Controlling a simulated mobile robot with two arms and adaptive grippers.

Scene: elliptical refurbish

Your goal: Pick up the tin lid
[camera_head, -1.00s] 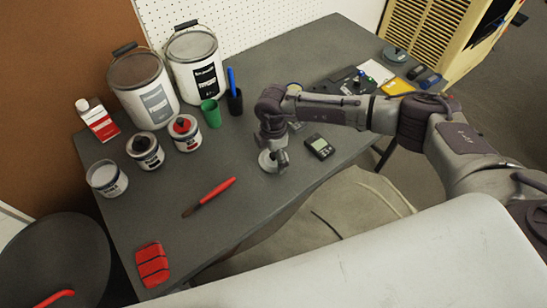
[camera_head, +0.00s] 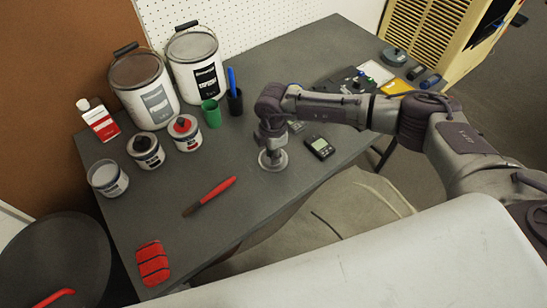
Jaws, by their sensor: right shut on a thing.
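The tin lid (camera_head: 282,165) is a pale grey round disc on the dark grey table, right of the red-handled brush. My right gripper (camera_head: 272,156) points down over it and is shut on it. The gripper covers the middle of the lid, and its fingertips are partly hidden. The lid appears to be at or very near the table top; I cannot tell whether there is a gap under it. My left gripper is not in view.
A brush (camera_head: 210,195) lies left of the lid, and a small black meter (camera_head: 320,147) lies to its right. Small tins (camera_head: 187,133), two large paint cans (camera_head: 143,90), a green cup (camera_head: 211,113) and a dark cup (camera_head: 235,102) stand behind. A red block (camera_head: 152,264) lies at the near-left corner.

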